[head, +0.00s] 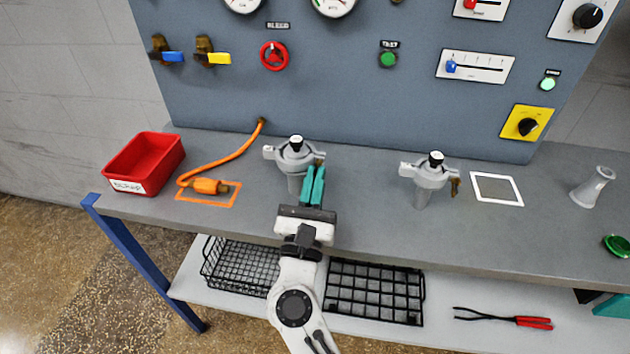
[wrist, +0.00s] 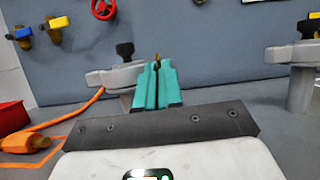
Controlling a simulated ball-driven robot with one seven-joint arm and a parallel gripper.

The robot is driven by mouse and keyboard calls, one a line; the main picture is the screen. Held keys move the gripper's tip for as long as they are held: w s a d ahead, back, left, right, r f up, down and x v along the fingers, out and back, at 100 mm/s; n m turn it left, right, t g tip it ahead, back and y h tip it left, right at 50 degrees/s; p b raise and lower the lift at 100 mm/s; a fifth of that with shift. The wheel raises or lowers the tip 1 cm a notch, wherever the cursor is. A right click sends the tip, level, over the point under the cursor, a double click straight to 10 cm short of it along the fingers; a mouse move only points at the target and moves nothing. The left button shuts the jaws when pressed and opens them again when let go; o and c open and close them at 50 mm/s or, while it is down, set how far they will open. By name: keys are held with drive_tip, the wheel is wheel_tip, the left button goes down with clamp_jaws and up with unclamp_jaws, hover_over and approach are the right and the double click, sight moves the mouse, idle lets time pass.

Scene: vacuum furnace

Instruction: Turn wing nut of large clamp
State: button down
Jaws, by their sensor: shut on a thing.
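Two grey clamps with black top knobs stand on posts on the bench. The left clamp (head: 293,156) also shows in the wrist view (wrist: 112,77), and the right clamp (head: 426,174) is farther right. Their sizes look close, so I cannot tell for sure which is the large one. My gripper (head: 315,169), with teal fingers, is at the right side of the left clamp, shut on its brass wing nut (head: 320,158). Only a bit of the nut shows above the fingertips in the wrist view (wrist: 157,60).
An orange hose (head: 240,149) ends in a fitting (head: 207,186) inside an orange outline, left of the clamp. A red bin (head: 145,163) stands at the far left. The grey panel (head: 340,110) rises behind. A white outline (head: 497,174) is empty.

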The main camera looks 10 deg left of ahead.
drive_tip(key=c, duration=1.5)
unclamp_jaws()
drive_tip(key=shift+c, duration=0.2)
drive_tip(key=b+v, duration=0.1)
drive_tip(key=v, duration=0.9)
drive_tip(key=shift+s+f+b, duration=0.15)
drive_tip(key=shift+s+b, duration=0.15)
drive_tip(key=shift+s, duration=0.1)
